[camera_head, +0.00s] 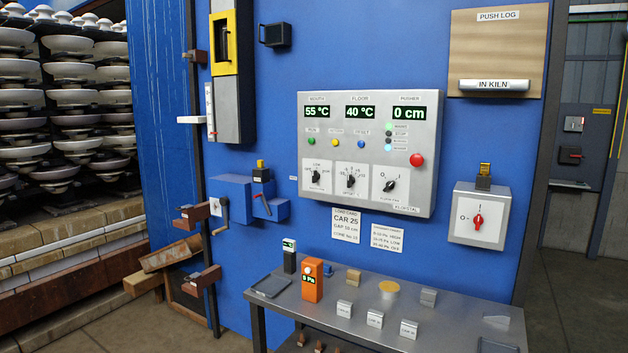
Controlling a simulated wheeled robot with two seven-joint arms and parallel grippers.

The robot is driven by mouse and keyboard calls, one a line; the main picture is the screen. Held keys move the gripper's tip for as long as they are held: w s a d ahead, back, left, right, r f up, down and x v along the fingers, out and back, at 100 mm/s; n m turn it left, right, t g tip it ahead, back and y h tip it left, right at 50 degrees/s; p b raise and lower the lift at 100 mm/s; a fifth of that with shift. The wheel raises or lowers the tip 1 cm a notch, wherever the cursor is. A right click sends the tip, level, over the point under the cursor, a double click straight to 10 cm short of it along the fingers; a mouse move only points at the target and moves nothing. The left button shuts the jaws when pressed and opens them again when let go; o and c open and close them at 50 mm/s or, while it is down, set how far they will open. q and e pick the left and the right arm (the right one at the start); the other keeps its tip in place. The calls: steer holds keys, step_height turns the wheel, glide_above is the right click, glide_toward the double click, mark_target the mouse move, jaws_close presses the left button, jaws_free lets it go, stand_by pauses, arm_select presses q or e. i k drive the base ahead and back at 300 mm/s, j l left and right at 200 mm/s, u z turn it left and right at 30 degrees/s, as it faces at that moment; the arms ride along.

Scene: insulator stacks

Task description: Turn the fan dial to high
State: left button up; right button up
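A light grey control panel (325,195) hangs on the blue wall and carries three black dials in a row. The left dial (316,177) has small marks around it, with what looks like "LOW" above. The middle dial (351,181) has a numbered scale. The right dial (389,186) has 0 and I marks, and its pointer is tilted to the upper right. The captions under the dials are too small to read surely, so I cannot tell which one is the fan dial. Neither of my grippers is in view.
A red push button (416,160) sits right of the dials. A separate grey box with a red switch (478,221) is further right. A metal table (450,325) below holds an orange meter (312,280) and several small blocks. Loaded shelves (60,235) stand at left.

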mark_target(315, 175)
steer(key=i+j, duration=1.15)
steer(key=j+u, duration=0.05)
steer(key=j, duration=0.05)
